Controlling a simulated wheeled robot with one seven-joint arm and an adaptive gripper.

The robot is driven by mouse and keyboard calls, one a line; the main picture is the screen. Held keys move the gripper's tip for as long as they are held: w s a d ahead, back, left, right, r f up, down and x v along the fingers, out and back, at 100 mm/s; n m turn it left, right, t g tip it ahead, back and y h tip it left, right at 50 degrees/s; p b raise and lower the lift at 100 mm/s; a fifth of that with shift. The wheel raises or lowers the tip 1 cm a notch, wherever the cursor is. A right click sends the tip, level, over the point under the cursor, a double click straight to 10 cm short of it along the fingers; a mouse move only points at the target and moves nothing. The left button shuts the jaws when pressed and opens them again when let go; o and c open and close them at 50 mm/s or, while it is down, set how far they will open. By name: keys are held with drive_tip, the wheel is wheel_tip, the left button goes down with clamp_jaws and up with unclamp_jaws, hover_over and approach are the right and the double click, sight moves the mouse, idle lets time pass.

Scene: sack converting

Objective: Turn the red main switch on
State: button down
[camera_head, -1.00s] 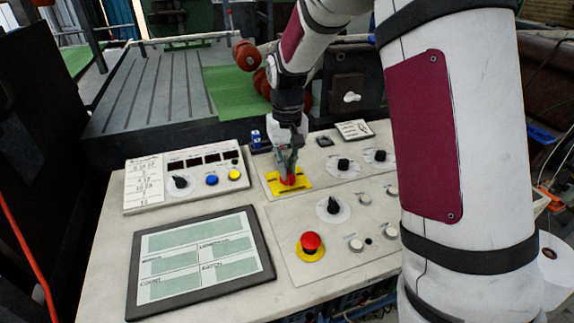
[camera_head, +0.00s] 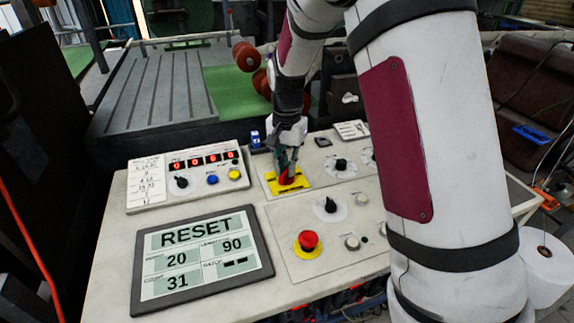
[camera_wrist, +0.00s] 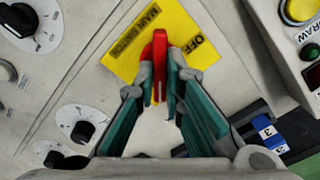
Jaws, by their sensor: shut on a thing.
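The red main switch (camera_wrist: 159,62) stands on a yellow plate (camera_wrist: 128,62) marked MAIN SWITCH and OFF. In the wrist view its handle lies nearly upright in the picture, between the two labels. My gripper (camera_wrist: 160,78) is shut on the handle, with one finger on each side. The lower plate is hidden behind the fingers, and I see no ON mark. In the head view my gripper (camera_head: 288,170) reaches down to the switch on the yellow plate (camera_head: 300,184). The screen (camera_head: 200,260) is lit with RESET, 20, 90 and 31.
A counter box (camera_head: 188,176) with lit red digits stands left of the switch. A red emergency button (camera_head: 308,240), black knobs (camera_head: 330,205) and white buttons sit in front and to the right. A small blue item (camera_head: 255,139) lies behind. My arm hides the panel's right side.

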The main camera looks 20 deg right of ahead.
drive_tip(key=shift+r, duration=0.1)
idle(0.3)
drive_tip(key=c, duration=1.7)
unclamp_jaws()
wheel_tip(320, 180, up, 12)
drive_tip(key=shift+f, duration=0.1)
